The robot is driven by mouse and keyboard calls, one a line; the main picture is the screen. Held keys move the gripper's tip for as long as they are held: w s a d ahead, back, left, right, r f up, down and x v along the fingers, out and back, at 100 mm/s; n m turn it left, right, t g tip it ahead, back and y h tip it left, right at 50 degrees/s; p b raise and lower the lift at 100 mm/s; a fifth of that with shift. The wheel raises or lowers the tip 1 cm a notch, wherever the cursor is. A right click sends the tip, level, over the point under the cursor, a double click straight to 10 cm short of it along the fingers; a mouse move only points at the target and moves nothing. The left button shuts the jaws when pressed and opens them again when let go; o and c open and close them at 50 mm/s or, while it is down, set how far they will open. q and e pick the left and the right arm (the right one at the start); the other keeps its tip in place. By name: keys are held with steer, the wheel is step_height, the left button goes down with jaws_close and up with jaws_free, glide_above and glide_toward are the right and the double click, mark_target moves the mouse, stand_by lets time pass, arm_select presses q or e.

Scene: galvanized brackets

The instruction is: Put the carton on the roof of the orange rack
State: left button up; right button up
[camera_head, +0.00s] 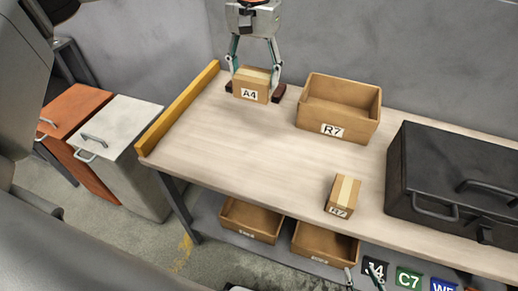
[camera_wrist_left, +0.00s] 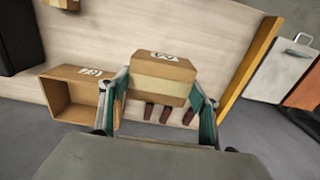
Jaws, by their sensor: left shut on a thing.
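A brown carton labelled A4 (camera_head: 250,88) is at the far left part of the workbench. My left gripper (camera_head: 255,82) reaches down from the top and is shut on it, one finger at each side. In the left wrist view the carton (camera_wrist_left: 158,80) sits between the fingers (camera_wrist_left: 160,98). I cannot tell whether it touches the bench top. An orange cabinet-like unit (camera_head: 72,108), the only orange furniture, stands left of the bench, its top bare. It also shows in the wrist view (camera_wrist_left: 304,95). Part of my right gripper (camera_head: 361,276) shows at the bottom edge; its jaw state is unclear.
A white unit (camera_head: 120,125) stands between the orange unit and the workbench (camera_head: 240,140). A yellow rail (camera_head: 180,108) edges the bench's left end. An open box (camera_head: 350,122), a small R7 carton (camera_head: 342,194) and a black case (camera_head: 450,165) are on the bench.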

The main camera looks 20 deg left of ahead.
arm_select(q)
steer(key=shift+d, duration=0.15)
steer(key=shift+w+f+b, duration=0.15)
steer(key=shift+f+b, duration=0.6)
steer(key=shift+f, duration=8.95)
steer(key=shift+f, duration=0.2)
steer(key=o, duration=1.3)
